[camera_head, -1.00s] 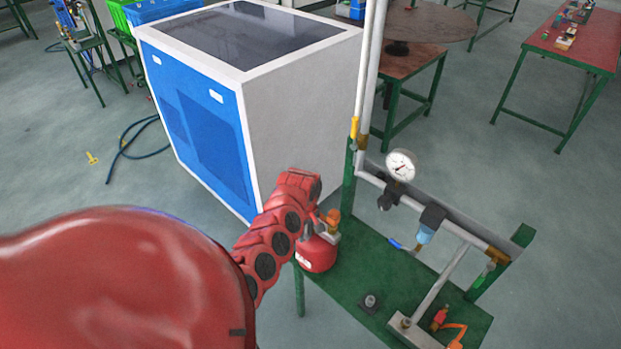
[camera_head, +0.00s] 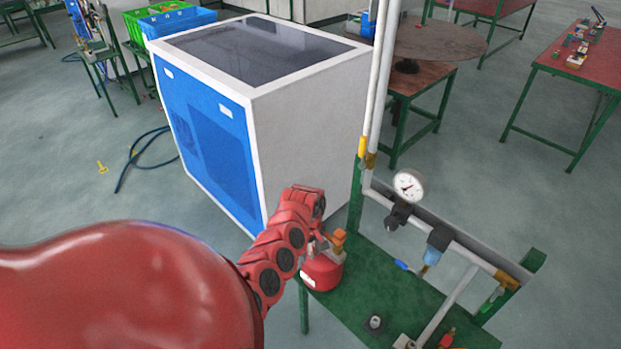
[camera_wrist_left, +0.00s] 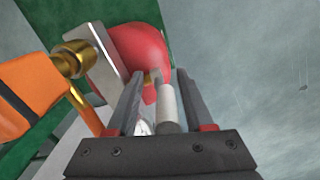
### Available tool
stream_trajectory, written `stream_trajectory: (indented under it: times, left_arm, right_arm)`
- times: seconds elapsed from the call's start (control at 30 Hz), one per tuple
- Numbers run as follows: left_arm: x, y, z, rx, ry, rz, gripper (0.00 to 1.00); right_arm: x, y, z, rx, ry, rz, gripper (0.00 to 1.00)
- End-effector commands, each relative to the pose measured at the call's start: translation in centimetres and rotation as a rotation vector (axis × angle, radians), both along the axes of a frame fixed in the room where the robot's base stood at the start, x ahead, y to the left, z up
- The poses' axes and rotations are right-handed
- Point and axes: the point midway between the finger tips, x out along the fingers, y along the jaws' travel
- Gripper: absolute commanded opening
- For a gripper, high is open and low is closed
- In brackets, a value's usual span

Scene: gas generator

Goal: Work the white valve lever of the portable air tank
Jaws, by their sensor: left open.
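The portable air tank (camera_head: 321,273) is a small red vessel at the left end of the green bench. In the left wrist view the red tank (camera_wrist_left: 142,45) is at the top centre. My left gripper (camera_wrist_left: 160,80) is open, its two dark fingers pointing at the tank. The white valve lever (camera_wrist_left: 168,106) lies between the fingers, nearer the right one; whether they touch cannot be told. In the head view my left gripper (camera_head: 314,243) is just above the tank, largely hidden by my red arm, and the lever cannot be made out. My right gripper is not in view.
An orange fitting with a brass end (camera_wrist_left: 76,60) is close left of the fingers; its orange part (camera_head: 339,237) tops the tank. The green bench (camera_head: 375,270) carries pipework and a pressure gauge (camera_head: 408,186). A blue-white cabinet (camera_head: 300,130) stands behind my arm.

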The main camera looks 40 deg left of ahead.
Motion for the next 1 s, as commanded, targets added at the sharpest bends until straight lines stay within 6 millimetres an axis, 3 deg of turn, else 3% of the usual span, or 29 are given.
stream_trajectory:
  times: [0.17,0.27,0.47,0.73,0.8,0.9,1.0]
  left_arm:
    - [0.0,0.1,0.6,0.0,0.001,0.001,0.52]
    - [0.1,0.1,2.0,0.001,-0.005,0.003,0.52]
    - [0.3,0.1,6.7,0.0,-0.007,0.003,0.52]
    - [0.3,0.2,11.4,0.004,-0.005,0.0,0.52]
    - [0.2,0.4,13.9,0.003,-0.003,0.002,0.52]
    - [0.2,0.3,16.1,0.003,-0.002,0.001,0.52]
    - [0.1,0.3,17.0,0.001,0.0,0.0,0.52]
  right_arm:
    - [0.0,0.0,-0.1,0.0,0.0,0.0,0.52]
    - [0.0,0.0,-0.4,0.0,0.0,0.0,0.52]
    - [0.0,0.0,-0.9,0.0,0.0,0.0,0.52]
    - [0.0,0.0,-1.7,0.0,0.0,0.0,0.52]
    - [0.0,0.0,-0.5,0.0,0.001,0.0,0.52]
    - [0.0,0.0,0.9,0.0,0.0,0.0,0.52]
    - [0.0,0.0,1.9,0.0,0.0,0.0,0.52]
